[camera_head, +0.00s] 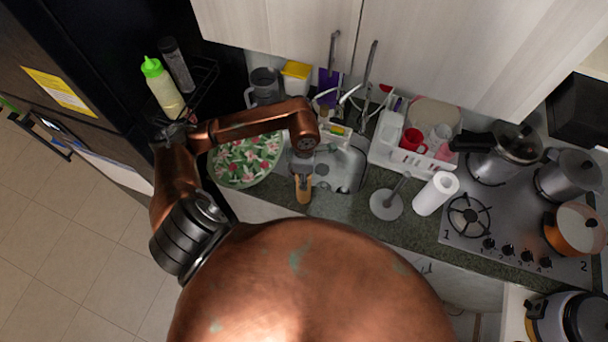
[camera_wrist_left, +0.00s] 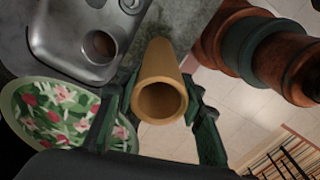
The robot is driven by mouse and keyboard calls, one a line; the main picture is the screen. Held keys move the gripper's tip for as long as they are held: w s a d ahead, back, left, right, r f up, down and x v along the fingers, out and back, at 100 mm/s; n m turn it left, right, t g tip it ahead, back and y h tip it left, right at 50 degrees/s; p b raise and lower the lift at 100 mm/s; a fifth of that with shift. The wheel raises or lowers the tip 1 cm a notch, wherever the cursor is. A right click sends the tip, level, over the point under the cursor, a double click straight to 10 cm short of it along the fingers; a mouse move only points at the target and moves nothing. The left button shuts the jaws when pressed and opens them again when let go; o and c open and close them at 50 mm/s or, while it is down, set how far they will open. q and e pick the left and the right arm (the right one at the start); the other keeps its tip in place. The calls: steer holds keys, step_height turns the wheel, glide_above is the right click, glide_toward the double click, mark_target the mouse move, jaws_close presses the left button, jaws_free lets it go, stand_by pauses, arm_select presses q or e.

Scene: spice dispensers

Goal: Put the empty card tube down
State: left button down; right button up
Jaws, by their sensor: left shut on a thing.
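The card tube (camera_head: 303,190) is a plain tan cylinder, held near the front edge of the counter by the sink. My left gripper (camera_head: 303,172) is shut on it. In the left wrist view the tube (camera_wrist_left: 160,65) sits between the two fingers, its open hollow end facing the camera. I cannot tell whether its far end touches the counter. The right gripper is not in view.
A white dish rack (camera_head: 408,158) and the stove (camera_head: 490,216) are further right.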

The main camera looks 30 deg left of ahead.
arm_select(q)
steer(key=shift+f+b, duration=0.2)
steer(key=shift+b, duration=0.1)
steer(key=c, duration=1.3)
jaws_free()
steer(key=shift+o, duration=0.2)
steer(key=shift+r, duration=0.15)
step_height(320, 180, up, 12)
steer(key=b, duration=0.2)
steer(key=shift+b, duration=0.4)
steer(key=shift+r, duration=0.1)
